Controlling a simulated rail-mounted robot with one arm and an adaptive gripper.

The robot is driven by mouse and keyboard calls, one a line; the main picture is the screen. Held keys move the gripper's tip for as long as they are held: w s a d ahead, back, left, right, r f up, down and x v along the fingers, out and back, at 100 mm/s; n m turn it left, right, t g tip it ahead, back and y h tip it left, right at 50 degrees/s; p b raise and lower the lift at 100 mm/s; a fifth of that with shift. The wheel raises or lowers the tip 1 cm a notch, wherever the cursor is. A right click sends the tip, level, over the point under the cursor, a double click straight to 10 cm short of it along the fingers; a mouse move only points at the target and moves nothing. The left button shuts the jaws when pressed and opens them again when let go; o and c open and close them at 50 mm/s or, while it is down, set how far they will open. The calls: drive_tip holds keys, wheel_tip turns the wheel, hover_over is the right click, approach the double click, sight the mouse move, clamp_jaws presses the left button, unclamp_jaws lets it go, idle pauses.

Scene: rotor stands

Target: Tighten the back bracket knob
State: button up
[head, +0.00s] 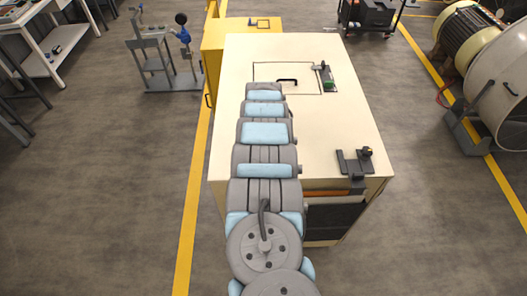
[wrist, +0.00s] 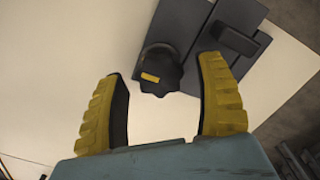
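In the head view the back bracket (head: 327,76) is a dark plate with a small knob and a green part, at the right side of the bench panel. In the wrist view a dark lobed knob (wrist: 161,67) with a yellow mark sits on a dark grey bracket plate (wrist: 180,20). I cannot tell for sure which bracket this is. My gripper (wrist: 158,75) is open, with one yellow-backed finger on each side of the knob and a visible gap to each. In the head view my arm hides the gripper.
A front bracket (head: 354,162) with a yellow-marked knob sits near the front right corner of the pale bench top (head: 330,115). A black handle (head: 287,81) lies within the outlined panel. A yellow cabinet (head: 213,60) stands at the back left. The right of the bench top is mostly clear.

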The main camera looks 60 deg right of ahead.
drive_tip(key=shift+r, duration=0.1)
wheel_tip(320, 180, up, 12)
idle(1.0)
idle(0.5)
